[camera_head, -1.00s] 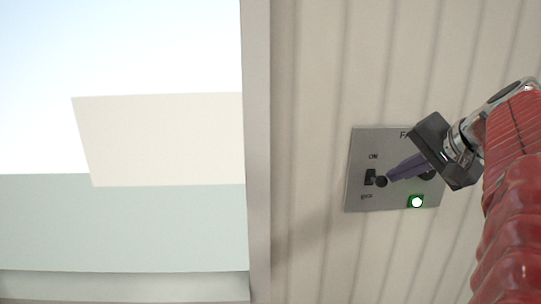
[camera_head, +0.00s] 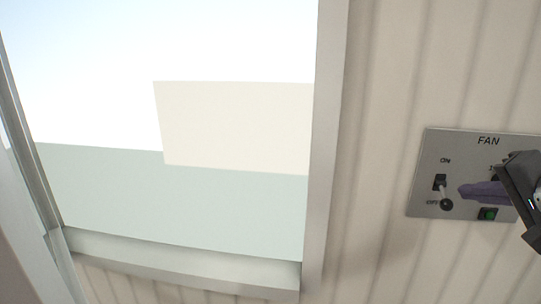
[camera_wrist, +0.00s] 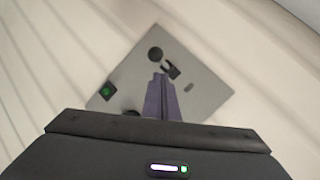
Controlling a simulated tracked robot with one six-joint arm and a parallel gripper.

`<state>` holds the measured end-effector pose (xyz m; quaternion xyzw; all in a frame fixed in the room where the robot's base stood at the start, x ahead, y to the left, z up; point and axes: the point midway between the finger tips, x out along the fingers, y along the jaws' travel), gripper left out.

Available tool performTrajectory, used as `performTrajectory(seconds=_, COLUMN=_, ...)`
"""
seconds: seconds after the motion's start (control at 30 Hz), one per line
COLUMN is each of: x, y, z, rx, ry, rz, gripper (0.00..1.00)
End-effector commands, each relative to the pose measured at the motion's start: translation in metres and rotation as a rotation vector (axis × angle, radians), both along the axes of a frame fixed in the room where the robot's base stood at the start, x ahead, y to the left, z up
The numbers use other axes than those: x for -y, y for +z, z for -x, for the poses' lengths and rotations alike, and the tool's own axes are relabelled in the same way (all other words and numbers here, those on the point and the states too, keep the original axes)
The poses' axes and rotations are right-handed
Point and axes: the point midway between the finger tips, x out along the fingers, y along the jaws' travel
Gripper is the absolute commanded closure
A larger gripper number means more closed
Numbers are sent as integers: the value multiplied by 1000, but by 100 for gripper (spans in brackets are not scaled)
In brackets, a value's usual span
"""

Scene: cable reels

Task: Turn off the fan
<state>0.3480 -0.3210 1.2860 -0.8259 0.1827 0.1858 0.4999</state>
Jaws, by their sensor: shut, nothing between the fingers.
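The grey fan panel (camera_head: 425,200), marked FAN, ON and OFF, is on the ribbed wall at the right of the head view. Its toggle switch (camera_head: 446,204) has a round black knob and points down toward OFF. A green lamp (camera_head: 487,214) at the lower right looks dim. The wrist view shows the panel (camera_wrist: 205,92), the switch knob (camera_wrist: 155,54) and the lamp (camera_wrist: 107,91). My gripper (camera_head: 462,191) is shut and empty, its purple fingers just right of the switch. In the wrist view the fingertips (camera_wrist: 161,76) are close to the switch; contact is unclear.
A dark round control (camera_wrist: 131,113) on the panel is partly hidden by my gripper. A window frame (camera_head: 325,150) stands left of the panel. The wall between them is clear.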

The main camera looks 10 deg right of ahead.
Motion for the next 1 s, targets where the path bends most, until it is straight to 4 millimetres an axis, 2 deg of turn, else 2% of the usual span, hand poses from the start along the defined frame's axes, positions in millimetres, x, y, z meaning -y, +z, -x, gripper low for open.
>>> performTrajectory(seconds=0.3, x=1, y=11, z=0, rx=0, ry=-1, rz=1, gripper=100)
performTrajectory(seconds=0.73, x=1, y=13, z=1, rx=0, ry=-2, rz=0, gripper=100)
performTrajectory(seconds=1.0, x=15, y=24, z=5, rx=0, ry=-1, rz=0, gripper=100)
